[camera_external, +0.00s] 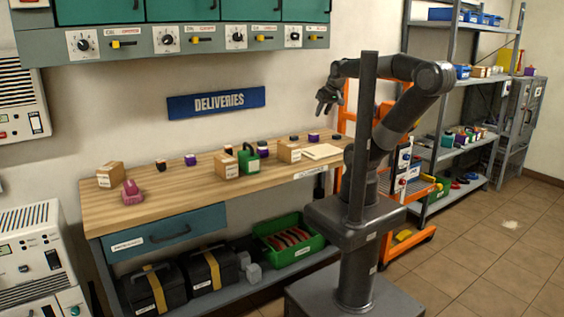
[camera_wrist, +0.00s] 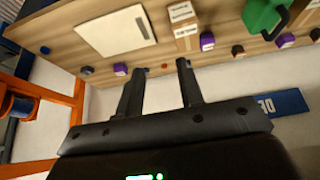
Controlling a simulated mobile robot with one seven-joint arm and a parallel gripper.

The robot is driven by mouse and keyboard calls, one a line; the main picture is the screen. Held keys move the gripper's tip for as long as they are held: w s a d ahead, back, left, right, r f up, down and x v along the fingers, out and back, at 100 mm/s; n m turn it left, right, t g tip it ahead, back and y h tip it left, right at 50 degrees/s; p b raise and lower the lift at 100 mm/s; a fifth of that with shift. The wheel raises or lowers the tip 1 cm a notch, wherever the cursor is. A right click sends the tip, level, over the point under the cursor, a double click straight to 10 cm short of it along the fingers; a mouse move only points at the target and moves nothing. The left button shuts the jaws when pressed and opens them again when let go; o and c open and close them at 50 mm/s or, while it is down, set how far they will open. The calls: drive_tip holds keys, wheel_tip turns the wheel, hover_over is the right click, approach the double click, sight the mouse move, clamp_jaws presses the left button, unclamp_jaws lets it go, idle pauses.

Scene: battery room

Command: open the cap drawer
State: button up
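A teal drawer (camera_external: 200,222) with a dark bar handle (camera_external: 170,237) sits shut under the left part of the wooden workbench. Its white label (camera_external: 127,244) is too small to read, so I cannot tell if it is the cap drawer. My gripper (camera_external: 325,106) is raised above the back right of the bench, well away from the drawer. In the wrist view my gripper (camera_wrist: 157,78) has its two fingers apart with nothing between them. The drawer does not show in the wrist view.
The bench top (camera_external: 130,210) holds small boxes, purple and dark caps, a pink item (camera_external: 131,192) and a green can (camera_external: 248,160). Black cases (camera_external: 157,288) and a green crate (camera_external: 318,243) sit below. An orange cart (camera_external: 412,235) stands right; the floor beyond is clear.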

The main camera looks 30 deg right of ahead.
drive_tip(key=w+a+r+t+y, duration=0.15)
drive_tip(key=w+a, duration=0.25)
drive_tip(key=a, duration=0.6)
drive_tip(key=w+a+r+n+t+y, duration=0.1)
drive_tip(key=w+a+r+y, duration=0.3)
drive_tip(key=a, duration=0.5)
drive_tip(key=w+a+r+t+y, duration=0.2)
drive_tip(key=w+a, duration=0.3)
drive_tip(key=a, duration=0.5)
drive_tip(key=s+a+m+y, duration=0.1)
drive_tip(key=s+a+y, duration=0.25)
drive_tip(key=a, duration=1.25)
drive_tip(key=s+a+f+m+t+y, duration=0.2)
drive_tip(key=s+a+m, duration=0.2)
drive_tip(key=s+a, duration=0.5)
drive_tip(key=s+a+f+m+t+y, duration=0.1)
drive_tip(key=s+a+f+m, duration=0.2)
drive_tip(key=s+a, duration=0.6)
approach(173, 237)
drive_tip(key=shift+t, duration=0.25)
drive_tip(key=x, duration=1)
drive_tip(key=shift+w+f, duration=0.25)
drive_tip(key=shift+w, duration=0.05)
drive_tip(key=shift+c, duration=0.2)
